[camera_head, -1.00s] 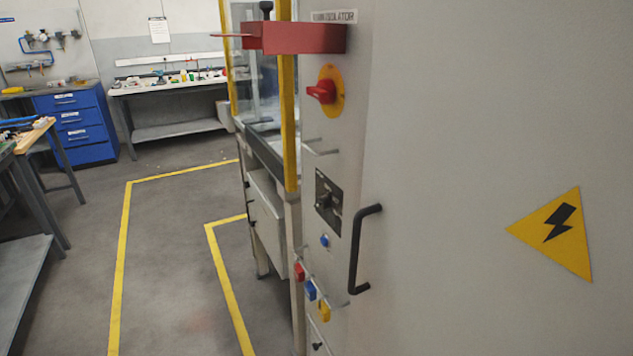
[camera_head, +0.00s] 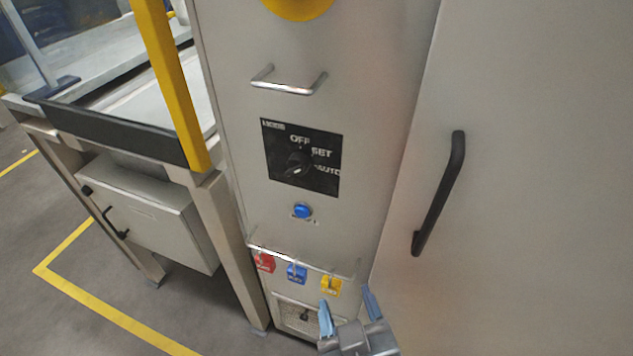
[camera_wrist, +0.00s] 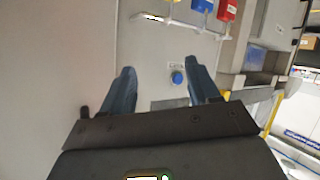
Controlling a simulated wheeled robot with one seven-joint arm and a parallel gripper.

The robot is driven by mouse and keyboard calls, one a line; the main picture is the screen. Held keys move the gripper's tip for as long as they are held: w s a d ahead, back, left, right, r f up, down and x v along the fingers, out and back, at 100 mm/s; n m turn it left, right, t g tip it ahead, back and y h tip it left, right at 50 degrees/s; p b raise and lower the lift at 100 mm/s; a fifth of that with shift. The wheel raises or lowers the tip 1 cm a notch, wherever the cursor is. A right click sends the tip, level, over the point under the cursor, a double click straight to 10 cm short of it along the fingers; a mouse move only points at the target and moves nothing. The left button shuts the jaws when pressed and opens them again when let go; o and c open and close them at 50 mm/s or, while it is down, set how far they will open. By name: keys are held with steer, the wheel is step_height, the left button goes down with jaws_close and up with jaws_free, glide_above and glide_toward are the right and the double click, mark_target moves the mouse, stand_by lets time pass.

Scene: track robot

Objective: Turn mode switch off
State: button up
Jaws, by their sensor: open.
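The mode switch (camera_head: 298,163) is a dark round knob on a square black plate, on the grey cabinet front in the head view. White labels OFF, SET and AUTO run from its top round to its right. I cannot tell for sure which label the knob points at. My gripper (camera_head: 349,308) is open and empty, low in the head view, below and right of the switch and apart from it. In the wrist view my gripper (camera_wrist: 160,72) has its fingers spread, with a blue button between them in the picture. The switch knob cannot be made out there.
Below the switch are the blue button (camera_head: 302,211) and a rail with red, blue and yellow padlocks (camera_head: 297,273). A metal handle (camera_head: 289,86) sticks out above it. A black door handle (camera_head: 438,194) stands at the right. A yellow post (camera_head: 170,85) is at the left.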

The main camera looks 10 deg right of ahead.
steer(key=w+a+r+m+t+h+b, duration=0.2)
steer(key=w+a+r+m+h, duration=0.1)
steer(key=w+a+r, duration=0.3)
steer(key=m+h, duration=0.4)
steer(key=h, duration=0.1)
glide_toward(294, 173)
steer(key=x, duration=0.2)
steer(key=shift+p+x, duration=0.3)
steer(key=shift+x, duration=3.4)
steer(key=shift+c, duration=0.3)
steer(key=c, duration=0.9)
